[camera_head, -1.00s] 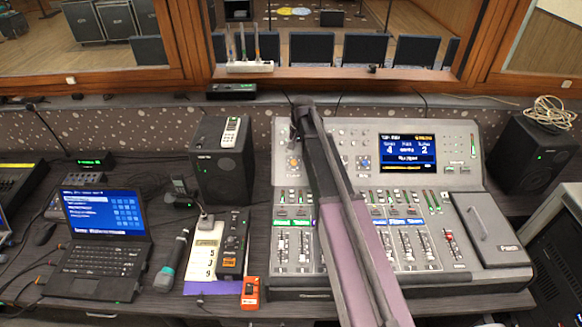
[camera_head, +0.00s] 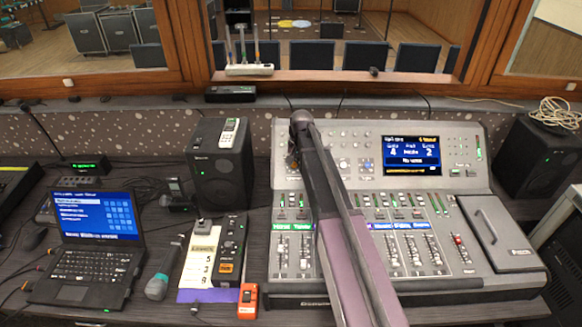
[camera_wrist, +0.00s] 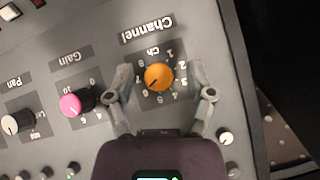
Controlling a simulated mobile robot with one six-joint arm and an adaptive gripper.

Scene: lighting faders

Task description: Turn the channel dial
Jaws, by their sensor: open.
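The channel dial (camera_wrist: 158,77) is a round orange knob on the grey console, under the printed word "Channel" and ringed by small numbers. In the wrist view the text appears upside down. My gripper (camera_wrist: 160,80) is open, with one finger on each side of the dial. A gap shows between the dial and each finger, so no grip is visible. In the head view my arm rises over the mixing console (camera_head: 455,200), its end at the upper left panel, and mostly hides the dial. The console screen (camera_head: 410,155) shows a 4 and a 2.
A pink gain knob (camera_wrist: 70,105) sits just beside one finger, and a white pan knob (camera_wrist: 10,124) lies farther left. Faders fill the lower console. A black speaker (camera_head: 222,165) stands left of the console, with a laptop (camera_head: 98,225) beyond it.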

